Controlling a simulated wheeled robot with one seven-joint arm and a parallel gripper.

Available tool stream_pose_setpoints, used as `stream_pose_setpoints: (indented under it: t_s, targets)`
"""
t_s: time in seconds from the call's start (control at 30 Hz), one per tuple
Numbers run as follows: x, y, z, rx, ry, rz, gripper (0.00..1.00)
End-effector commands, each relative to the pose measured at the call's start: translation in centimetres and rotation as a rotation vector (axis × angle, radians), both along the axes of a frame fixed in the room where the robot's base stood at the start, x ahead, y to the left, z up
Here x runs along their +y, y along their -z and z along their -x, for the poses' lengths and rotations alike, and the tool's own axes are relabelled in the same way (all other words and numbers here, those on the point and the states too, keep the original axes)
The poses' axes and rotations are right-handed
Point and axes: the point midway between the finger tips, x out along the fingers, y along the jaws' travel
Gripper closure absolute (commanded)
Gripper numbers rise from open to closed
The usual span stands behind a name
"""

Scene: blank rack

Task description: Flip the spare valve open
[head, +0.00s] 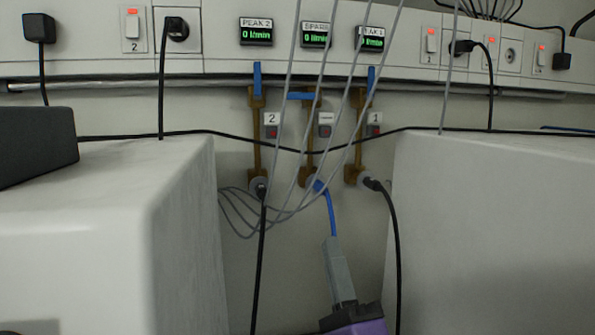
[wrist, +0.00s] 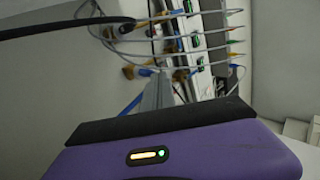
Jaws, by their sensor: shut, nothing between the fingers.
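The spare valve's blue lever (head: 301,96) lies horizontal, across its brass pipe, under the SPARE display (head: 316,35), which appears to read 0. The levers of PEAK 2 (head: 257,79) and PEAK 1 (head: 371,79) stand vertical, along their pipes. My gripper (head: 330,240) points up from below, its narrow grey fingers shut and empty. It is well below the lever in the picture, near the blue hose (head: 331,210) of the middle outlet. In the wrist view the shut fingers (wrist: 158,88) point toward the valves, whose levers are hard to tell apart there.
Thin grey cables (head: 340,90) hang in front of the valves, and a black cable (head: 200,132) sags across the pipes. Pale bulky cabinets stand at left (head: 180,230) and right (head: 490,230), leaving a gap between them. Black hoses (head: 397,250) hang from the outer outlets.

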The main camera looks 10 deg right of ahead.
Motion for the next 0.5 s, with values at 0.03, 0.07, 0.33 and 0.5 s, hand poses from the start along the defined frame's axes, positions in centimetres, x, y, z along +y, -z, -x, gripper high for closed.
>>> stream_pose_setpoints:
  t_s: [0.03,0.07,0.33,0.5]
  targets:
    - [0.3,-1.6,-0.9,-0.026,-0.058,-0.067,1.00]
    - [0.4,-2.5,-1.4,-0.039,-0.098,-0.111,1.00]
    - [1.6,-10.4,-5.9,-0.119,-0.559,-0.581,1.00]
    - [1.9,-9.9,-8.1,-0.076,-0.827,-0.879,1.00]
